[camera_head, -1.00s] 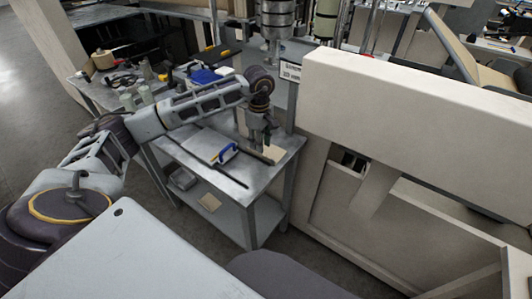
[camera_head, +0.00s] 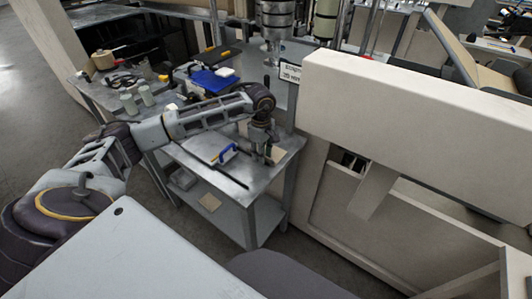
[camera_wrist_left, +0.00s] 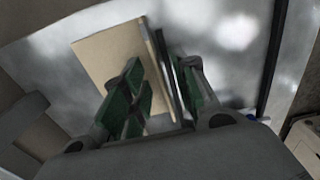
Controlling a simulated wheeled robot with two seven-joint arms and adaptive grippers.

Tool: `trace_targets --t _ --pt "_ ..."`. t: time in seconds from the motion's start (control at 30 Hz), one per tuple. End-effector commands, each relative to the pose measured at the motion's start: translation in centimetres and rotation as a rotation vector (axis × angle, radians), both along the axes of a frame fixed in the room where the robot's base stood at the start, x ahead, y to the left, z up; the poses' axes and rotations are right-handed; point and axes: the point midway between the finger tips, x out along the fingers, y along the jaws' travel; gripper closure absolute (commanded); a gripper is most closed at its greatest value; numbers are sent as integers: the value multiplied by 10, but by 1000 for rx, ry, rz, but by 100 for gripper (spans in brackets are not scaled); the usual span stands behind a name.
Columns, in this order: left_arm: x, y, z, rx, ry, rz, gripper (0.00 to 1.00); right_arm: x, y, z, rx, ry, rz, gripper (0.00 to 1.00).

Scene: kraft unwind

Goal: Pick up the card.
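A tan, flat card-like sheet (camera_wrist_left: 100,55) lies on the metal table top in the left wrist view. A small part of a tan piece (camera_head: 278,153) also shows beside my gripper in the head view. My left gripper (camera_head: 265,160) points down low over the right part of the table. In the left wrist view its two green-padded fingers (camera_wrist_left: 161,93) stand apart. The left finger covers part of the card, and the card's right edge and a thin dark bar (camera_wrist_left: 168,75) show between the fingers. I cannot tell whether the fingers touch the card. My right gripper is not in view.
A blue-handled tool (camera_head: 228,153) lies on the metal table (camera_head: 236,182) left of my gripper. A large beige machine frame (camera_head: 400,100) stands close on the right. A labelled sign (camera_head: 291,72) stands behind.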

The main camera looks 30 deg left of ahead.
Motion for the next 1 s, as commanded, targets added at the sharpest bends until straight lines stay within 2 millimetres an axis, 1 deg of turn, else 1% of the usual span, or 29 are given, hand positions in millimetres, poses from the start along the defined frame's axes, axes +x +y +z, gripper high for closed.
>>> trace_targets --t 0.13,0.53,0.57,0.77,0.8,1.0 --pt "0 0 -5 -1 -1 0 71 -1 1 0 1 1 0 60" --pt "0 0 -5 -1 -1 0 71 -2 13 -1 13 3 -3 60" --pt "0 0 -5 -1 -1 0 73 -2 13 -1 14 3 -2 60" --pt "0 0 -5 -1 -1 0 98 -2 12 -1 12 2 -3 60" --pt "0 0 -5 -1 -1 0 100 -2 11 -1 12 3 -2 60" --pt "0 0 -5 0 -1 0 100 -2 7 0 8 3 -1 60"
